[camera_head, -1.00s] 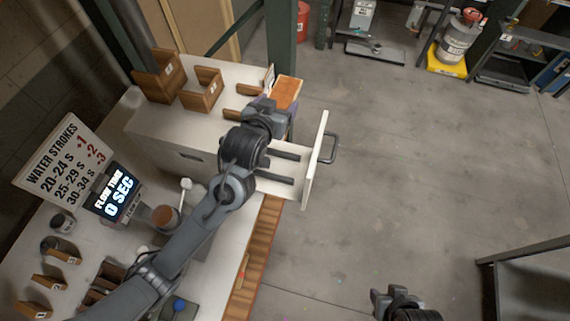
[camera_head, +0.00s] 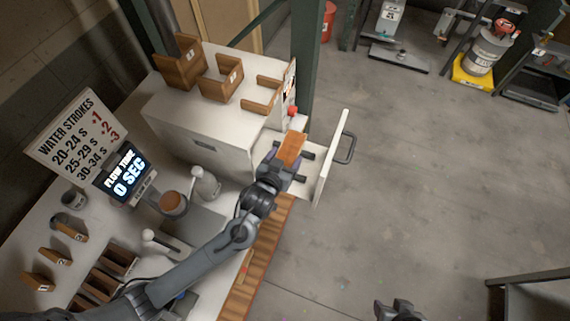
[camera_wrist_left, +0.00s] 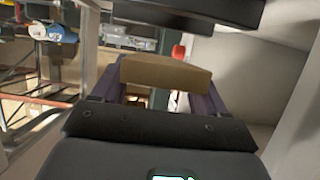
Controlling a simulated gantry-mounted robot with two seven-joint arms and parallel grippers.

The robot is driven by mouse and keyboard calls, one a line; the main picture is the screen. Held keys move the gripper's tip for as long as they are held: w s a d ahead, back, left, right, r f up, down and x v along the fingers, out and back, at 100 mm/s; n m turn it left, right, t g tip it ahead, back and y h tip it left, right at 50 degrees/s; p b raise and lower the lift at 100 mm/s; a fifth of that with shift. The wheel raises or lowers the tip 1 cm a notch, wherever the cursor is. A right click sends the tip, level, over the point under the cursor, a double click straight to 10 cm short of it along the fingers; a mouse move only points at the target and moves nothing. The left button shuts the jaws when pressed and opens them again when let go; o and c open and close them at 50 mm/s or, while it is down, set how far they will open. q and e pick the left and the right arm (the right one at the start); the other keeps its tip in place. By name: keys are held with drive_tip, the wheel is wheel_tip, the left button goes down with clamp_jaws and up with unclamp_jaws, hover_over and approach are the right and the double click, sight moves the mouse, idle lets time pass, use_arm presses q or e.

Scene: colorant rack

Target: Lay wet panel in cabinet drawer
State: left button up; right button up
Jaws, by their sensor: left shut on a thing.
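The wet panel, an orange-brown slab (camera_head: 291,147), is in my left gripper (camera_head: 284,160), over the pulled-out drawer of the white cabinet. In the left wrist view the panel (camera_wrist_left: 165,74) lies across the two fingers, which are shut on it. The drawer front (camera_head: 333,160) with its dark handle stands out to the right of the cabinet (camera_head: 200,112). Dark rails show inside the drawer. I cannot tell whether the panel touches the drawer. My right gripper (camera_head: 396,310) is at the bottom edge, empty; its fingers are partly cut off.
Wooden numbered holders (camera_head: 222,82) stand on the cabinet top. A red knob (camera_head: 292,111) and a green post (camera_head: 305,70) are close behind the drawer.

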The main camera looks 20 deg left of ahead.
use_arm(q)
drive_tip(key=shift+f, duration=1.9)
drive_tip(key=shift+f, duration=0.1)
drive_tip(key=o, duration=1.1)
